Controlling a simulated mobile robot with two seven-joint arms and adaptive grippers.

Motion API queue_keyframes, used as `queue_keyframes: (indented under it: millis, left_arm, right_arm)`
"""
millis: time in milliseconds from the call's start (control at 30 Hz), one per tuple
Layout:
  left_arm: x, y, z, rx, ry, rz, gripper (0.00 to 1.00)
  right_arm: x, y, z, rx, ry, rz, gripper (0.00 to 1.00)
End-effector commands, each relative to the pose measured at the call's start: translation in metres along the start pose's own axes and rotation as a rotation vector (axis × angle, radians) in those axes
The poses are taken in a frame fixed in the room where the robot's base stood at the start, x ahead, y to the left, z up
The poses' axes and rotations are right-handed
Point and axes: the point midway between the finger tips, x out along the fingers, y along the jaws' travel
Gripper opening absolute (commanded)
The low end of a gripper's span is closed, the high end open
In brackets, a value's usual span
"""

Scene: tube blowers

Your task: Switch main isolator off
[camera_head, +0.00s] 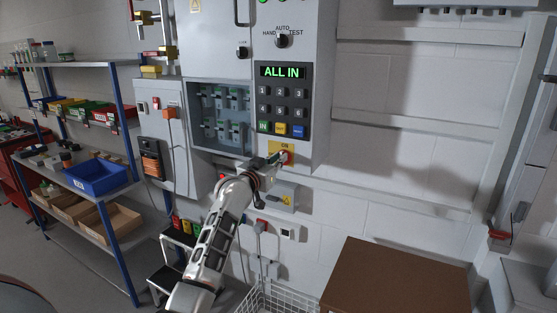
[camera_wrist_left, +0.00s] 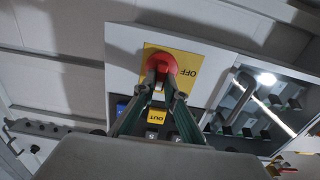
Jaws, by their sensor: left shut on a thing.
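The main isolator is a red rotary knob (camera_head: 284,157) on a yellow plate (camera_head: 289,146), low on the grey cabinet under the keypad. "ON" reads at the plate's top in the head view. In the left wrist view the red knob (camera_wrist_left: 162,63) sits on the yellow plate (camera_wrist_left: 188,58), where "OFF" reads upside down. My left gripper (camera_head: 275,159) is at the knob from the left. Its two fingers (camera_wrist_left: 161,82) are shut on the knob and hide part of it. The knob's exact pointing direction cannot be told. My right gripper is not in view.
Above the isolator are a keypad (camera_head: 284,108) and a green display (camera_head: 283,72) reading "ALL IN". A windowed compartment (camera_head: 205,112) is on the left. A brown box (camera_head: 395,280) and wire basket (camera_head: 262,300) stand in front.

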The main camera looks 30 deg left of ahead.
Motion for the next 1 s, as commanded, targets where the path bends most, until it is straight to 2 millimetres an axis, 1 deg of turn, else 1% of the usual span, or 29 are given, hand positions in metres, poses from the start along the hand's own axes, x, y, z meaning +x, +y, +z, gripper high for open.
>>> queue_keyframes:
  millis: [167, 367, 567, 1000]
  left_arm:
    - [-0.0001, -0.0002, 0.0003, -0.021, 0.000, 0.000, 0.00]
    - [-0.0001, -0.0013, 0.0004, -0.107, 0.000, 0.000, 0.00]
    - [-0.0001, -0.0032, 0.0007, -0.263, 0.000, 0.000, 0.00]
    - [0.0000, -0.0070, 0.0031, -0.682, -0.001, 0.000, 0.00]
  right_arm:
    - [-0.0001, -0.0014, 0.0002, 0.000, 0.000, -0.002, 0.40]
    - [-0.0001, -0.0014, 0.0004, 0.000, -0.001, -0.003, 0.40]
    - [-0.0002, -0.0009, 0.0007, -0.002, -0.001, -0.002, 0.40]
    - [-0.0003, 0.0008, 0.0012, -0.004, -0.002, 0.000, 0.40]
